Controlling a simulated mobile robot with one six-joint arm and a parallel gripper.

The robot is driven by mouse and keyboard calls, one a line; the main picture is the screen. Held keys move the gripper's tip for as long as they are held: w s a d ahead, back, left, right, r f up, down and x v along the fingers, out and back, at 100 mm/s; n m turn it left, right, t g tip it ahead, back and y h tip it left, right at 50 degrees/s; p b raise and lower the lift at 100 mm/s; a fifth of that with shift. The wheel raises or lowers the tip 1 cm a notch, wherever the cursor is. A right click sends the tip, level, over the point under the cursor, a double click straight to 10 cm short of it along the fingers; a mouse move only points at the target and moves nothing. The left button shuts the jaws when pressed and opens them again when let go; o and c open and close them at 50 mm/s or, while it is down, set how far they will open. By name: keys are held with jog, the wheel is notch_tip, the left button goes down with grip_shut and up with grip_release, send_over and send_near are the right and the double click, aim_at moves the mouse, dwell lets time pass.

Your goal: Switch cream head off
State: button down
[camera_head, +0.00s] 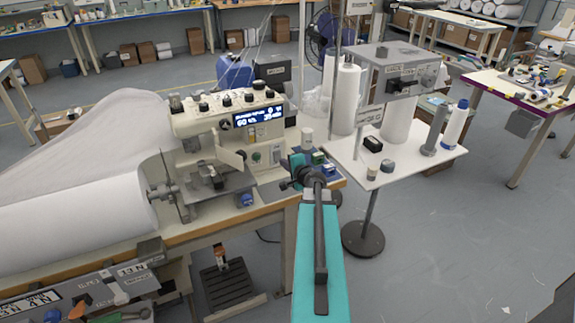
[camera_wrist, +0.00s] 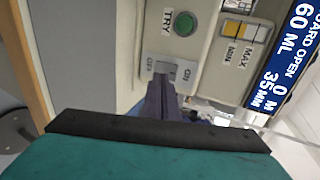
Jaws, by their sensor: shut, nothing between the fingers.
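The cream machine head (camera_head: 222,125) stands on a bench at left centre, with its blue display (camera_head: 258,116) lit. In the wrist view the display (camera_wrist: 292,50) reads "60 ML", "0 M" and "35 MM". A small switch plate (camera_wrist: 149,68) marked OFF and ON sits below a green TRY button (camera_wrist: 184,23). My gripper (camera_wrist: 164,84) is shut and empty, its dark fingertips right at the switch, covering part of it. I cannot tell whether they touch it or which way the switch is set. In the head view my arm reaches the machine's right end.
A white roll (camera_head: 75,222) lies left of the machine. A white stand table (camera_head: 430,160) with a grey box (camera_head: 392,70) and spools stands close on the right. Open floor lies at the lower right.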

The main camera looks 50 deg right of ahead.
aim_at(278, 159)
jog(key=shift+p+x, duration=0.7)
jog(key=shift+x, duration=1.45)
jog(key=shift+d+f+b, duration=0.1)
jog(key=shift+f+b, duration=0.05)
jog(key=shift+b, duration=0.15)
jog(key=shift+s+d+f+b, duration=0.1)
jog(key=shift+b, duration=0.85)
